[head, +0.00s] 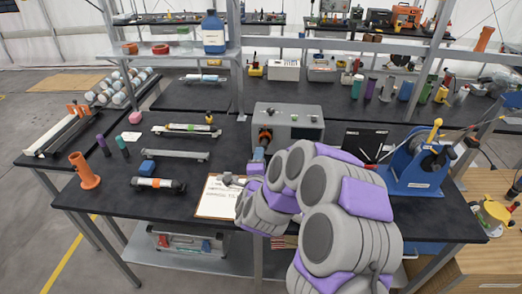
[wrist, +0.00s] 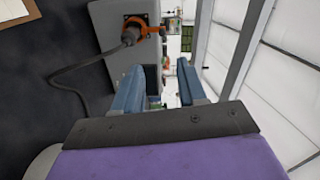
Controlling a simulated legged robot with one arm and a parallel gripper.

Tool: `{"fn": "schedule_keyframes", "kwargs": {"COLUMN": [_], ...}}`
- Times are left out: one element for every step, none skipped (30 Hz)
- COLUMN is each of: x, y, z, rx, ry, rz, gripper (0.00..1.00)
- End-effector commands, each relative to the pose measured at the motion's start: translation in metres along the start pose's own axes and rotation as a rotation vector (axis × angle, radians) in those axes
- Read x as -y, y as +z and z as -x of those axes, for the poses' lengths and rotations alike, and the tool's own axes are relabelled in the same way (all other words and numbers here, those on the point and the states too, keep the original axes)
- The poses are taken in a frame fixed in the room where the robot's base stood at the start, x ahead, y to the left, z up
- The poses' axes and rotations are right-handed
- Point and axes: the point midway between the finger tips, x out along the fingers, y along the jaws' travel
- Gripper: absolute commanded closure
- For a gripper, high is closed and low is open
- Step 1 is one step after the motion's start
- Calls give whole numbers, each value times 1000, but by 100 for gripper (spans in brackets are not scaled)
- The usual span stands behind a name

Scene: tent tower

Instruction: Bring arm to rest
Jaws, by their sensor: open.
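My gripper shows in the wrist view (wrist: 160,85) with two blue-grey fingers apart and nothing between them. Beyond the fingers is a grey box (wrist: 105,20) with an orange connector and a dark cable. In the head view my grey and purple arm reaches over the black workbench (head: 120,185). My gripper (head: 258,155) is partly hidden by the arm there, in front of the same grey box (head: 300,128). I cannot tell whether it touches the box.
A clipboard (head: 213,197) lies left of my arm. A blue machine (head: 415,165) stands to the right. A shelf with a blue bottle (head: 213,33) rises behind.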

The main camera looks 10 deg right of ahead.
Motion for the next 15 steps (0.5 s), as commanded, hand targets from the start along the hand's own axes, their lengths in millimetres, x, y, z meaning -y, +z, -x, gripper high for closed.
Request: {"fn": "schedule_keyframes", "kwargs": {"x": [0,0,0,0,0,0,0,0,0,0,0,0,0,0,0], "y": [0,0,0,0,0,0,0,0,0,0,0,0,0,0,0], "z": [5,7,10,11,12,13,13,14,14,14,14,14,14,14,14], "rx": [1,0,0,0,0,0,0,0,0,0,0,0,0,0,0], "ry": [1,1,1,0,0,0,0,0,-1,-1,-1,-1,-1,-1,-1], "rz": [0,0,0,0,0,0,0,0,0,0,0,0,0,0,0], "gripper": [59,59,59,59,59,59,59,59,59,59,59,59,59,59,59]}}
